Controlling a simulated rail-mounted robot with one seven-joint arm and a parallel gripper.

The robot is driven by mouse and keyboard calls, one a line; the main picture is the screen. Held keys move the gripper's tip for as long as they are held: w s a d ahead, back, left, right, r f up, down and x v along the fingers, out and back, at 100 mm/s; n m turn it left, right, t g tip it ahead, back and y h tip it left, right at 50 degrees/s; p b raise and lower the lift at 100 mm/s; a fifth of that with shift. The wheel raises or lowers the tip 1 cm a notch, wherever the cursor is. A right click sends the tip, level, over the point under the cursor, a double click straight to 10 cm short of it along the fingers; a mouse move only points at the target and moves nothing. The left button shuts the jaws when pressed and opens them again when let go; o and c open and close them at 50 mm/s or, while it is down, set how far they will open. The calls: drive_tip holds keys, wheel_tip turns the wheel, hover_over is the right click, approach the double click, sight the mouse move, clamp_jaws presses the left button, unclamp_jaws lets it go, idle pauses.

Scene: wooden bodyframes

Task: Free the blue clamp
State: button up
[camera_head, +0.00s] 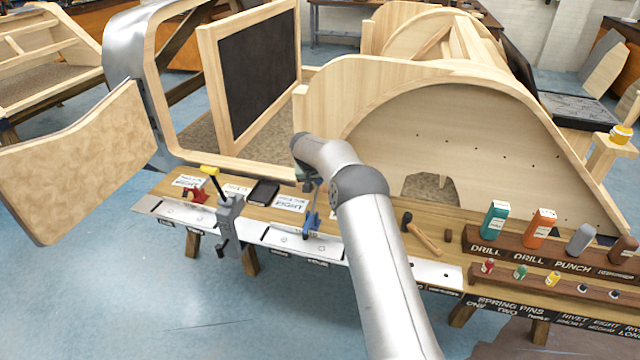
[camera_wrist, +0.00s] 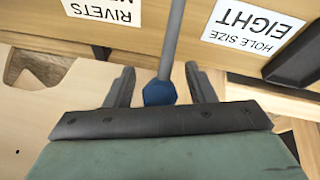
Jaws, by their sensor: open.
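The blue clamp (camera_head: 311,223) stands at the front edge of the bench, on a white metal strip (camera_head: 290,240), partly hidden by my arm. In the wrist view, a blue knob (camera_wrist: 159,93) at the end of a grey bar (camera_wrist: 173,45) sits between the two dark fingers. My gripper (camera_wrist: 160,70) is open around the knob, with a gap visible on each side. In the head view my gripper (camera_head: 309,184) is small and dark, just above the clamp. A grey vise-like clamp with a yellow knob (camera_head: 229,222) stands to the left.
A red clamp (camera_head: 197,195) sits further left. A black box (camera_head: 263,192) and printed cards (camera_head: 291,203) lie behind the strip. A hammer (camera_head: 420,234) lies right of my arm. Bottles stand on a rack (camera_head: 500,246) at right. A large wooden panel (camera_head: 450,135) rises behind.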

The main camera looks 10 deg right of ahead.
drive_tip(key=shift+c, duration=0.3)
clamp_jaws()
